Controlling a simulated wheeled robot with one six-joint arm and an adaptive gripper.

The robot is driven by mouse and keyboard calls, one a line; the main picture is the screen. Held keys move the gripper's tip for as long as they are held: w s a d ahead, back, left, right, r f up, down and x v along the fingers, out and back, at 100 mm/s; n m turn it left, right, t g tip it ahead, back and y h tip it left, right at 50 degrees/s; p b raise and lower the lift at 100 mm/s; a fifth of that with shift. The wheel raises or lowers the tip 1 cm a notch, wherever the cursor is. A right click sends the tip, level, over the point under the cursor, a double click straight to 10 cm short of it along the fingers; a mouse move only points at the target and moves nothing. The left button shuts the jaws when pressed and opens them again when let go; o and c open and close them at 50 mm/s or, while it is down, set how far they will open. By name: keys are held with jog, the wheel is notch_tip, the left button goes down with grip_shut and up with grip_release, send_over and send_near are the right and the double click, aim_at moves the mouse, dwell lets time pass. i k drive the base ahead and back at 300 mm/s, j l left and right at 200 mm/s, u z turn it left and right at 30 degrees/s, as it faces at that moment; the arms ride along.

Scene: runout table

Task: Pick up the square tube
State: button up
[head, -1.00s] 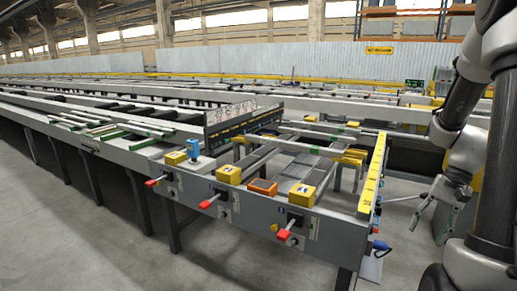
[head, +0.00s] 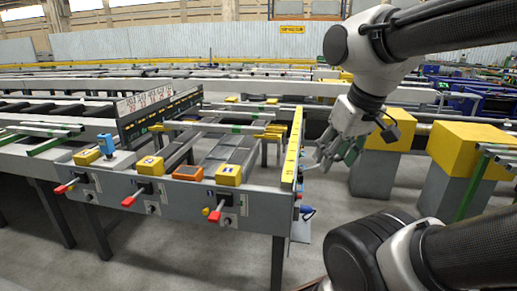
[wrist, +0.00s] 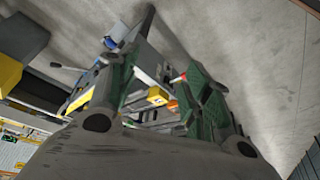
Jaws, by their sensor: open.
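Long pale bars lie across the rollers of the runout table (head: 190,206). One light bar (head: 225,128) has a green mark, and a second bar (head: 243,114) lies behind it. I cannot tell which of them is the square tube. My gripper (head: 326,160) hangs just right of the table's yellow-ruled end, apart from the bars, pointing down and left. In the wrist view its two green-padded fingers (wrist: 163,88) are spread with nothing held between them. The table end shows small beyond them, tilted and partly hidden.
Yellow blocks (head: 229,174), an orange box (head: 188,173) and a blue device (head: 106,146) stand along the table's front edge, above red-handled levers. Yellow-topped grey pedestals (head: 470,150) stand to the right. Bare floor (head: 170,255) lies in front of the table.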

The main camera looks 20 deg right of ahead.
aim_at(173, 125)
jog(key=i+l, duration=0.1)
jog(key=l, duration=0.3)
jog(key=i+l, duration=0.1)
jog(key=l, duration=0.35)
jog(key=i+l, duration=0.1)
jog(key=l, duration=0.8)
jog(key=k+l+u, duration=0.15)
jog(key=l, duration=0.9)
jog(key=k+l+u, duration=0.1)
jog(key=l, duration=0.35)
jog(key=k+l, duration=0.25)
jog(key=k+l+u, duration=0.1)
jog(key=k, duration=0.4)
jog(key=k+l, duration=0.3)
jog(key=i+j+u, duration=0.25)
jog(key=i+j, duration=2.35)
